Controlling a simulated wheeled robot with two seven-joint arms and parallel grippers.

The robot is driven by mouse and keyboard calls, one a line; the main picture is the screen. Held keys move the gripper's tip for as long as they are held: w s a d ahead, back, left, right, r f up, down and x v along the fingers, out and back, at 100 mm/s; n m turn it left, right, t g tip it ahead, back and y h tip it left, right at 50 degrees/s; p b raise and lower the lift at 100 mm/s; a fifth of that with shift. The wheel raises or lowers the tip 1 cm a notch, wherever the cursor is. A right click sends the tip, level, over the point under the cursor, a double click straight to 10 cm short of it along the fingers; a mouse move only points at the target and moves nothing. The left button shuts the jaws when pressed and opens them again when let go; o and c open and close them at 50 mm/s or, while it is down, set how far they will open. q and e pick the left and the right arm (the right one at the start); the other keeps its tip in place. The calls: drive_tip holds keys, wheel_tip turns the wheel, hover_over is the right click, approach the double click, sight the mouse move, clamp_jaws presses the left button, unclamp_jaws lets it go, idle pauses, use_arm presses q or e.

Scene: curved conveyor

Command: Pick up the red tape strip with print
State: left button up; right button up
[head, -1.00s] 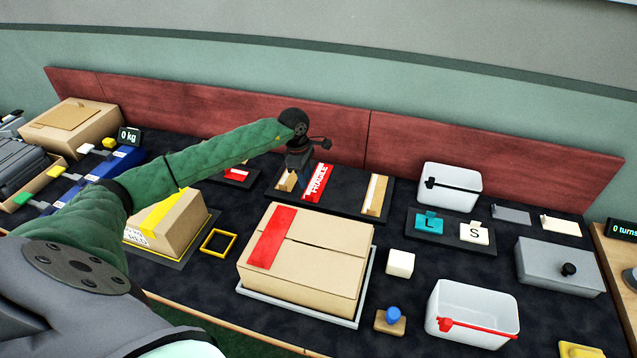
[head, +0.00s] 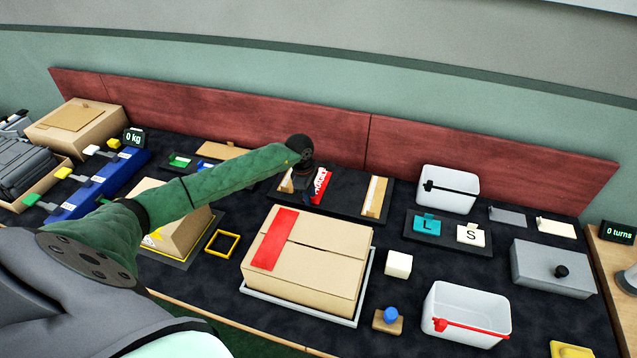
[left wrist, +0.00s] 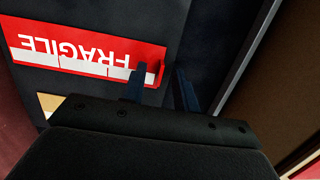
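The red tape strip with white FRAGILE print (head: 321,184) lies on the dark tray at the back middle of the table, partly hidden by my left gripper in the head view. In the left wrist view the strip (left wrist: 85,48) lies at upper left, its print upside down, with a raised red end (left wrist: 157,74) close to the fingers. My left gripper (left wrist: 162,88) points down there, its two dark fingers apart. The raised end appears in the gap between them; contact cannot be told. My right gripper is not in view.
A large carton (head: 330,262) with a red strip on top stands in front of the tray. A light wooden piece (head: 375,197) lies on the tray's right. A white bin (head: 448,188) stands further right. The red back board (head: 215,115) runs close behind.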

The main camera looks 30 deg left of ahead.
use_arm(q)
drive_tip(key=shift+f, duration=0.1)
clamp_jaws()
idle(0.3)
